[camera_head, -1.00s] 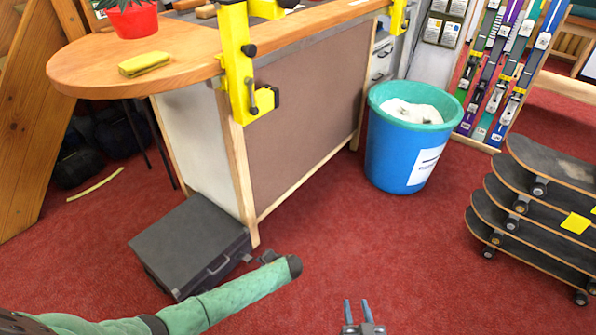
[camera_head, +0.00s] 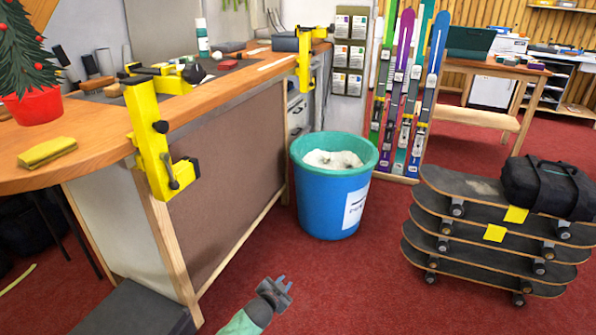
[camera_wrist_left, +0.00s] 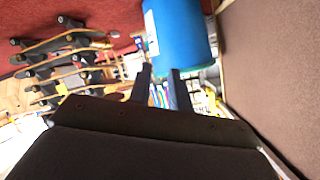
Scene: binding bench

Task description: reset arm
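My left gripper (camera_head: 283,283) is low at the bottom centre of the head view, at the end of my green-sleeved arm. It is above the red carpet, in front of the bench's brown panel. Its two fingers are apart with nothing between them. In the left wrist view the fingers (camera_wrist_left: 162,72) also stand apart and empty, with the blue bin (camera_wrist_left: 180,35) beyond them. My right gripper is not in view.
The wooden bench (camera_head: 225,104) with yellow clamps (camera_head: 153,140) stands at left, a dark case (camera_head: 135,310) below it. A blue bin (camera_head: 325,205) stands beyond my gripper. Stacked skateboards (camera_head: 480,230) with a black bag (camera_head: 548,187) are at right. The carpet between is clear.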

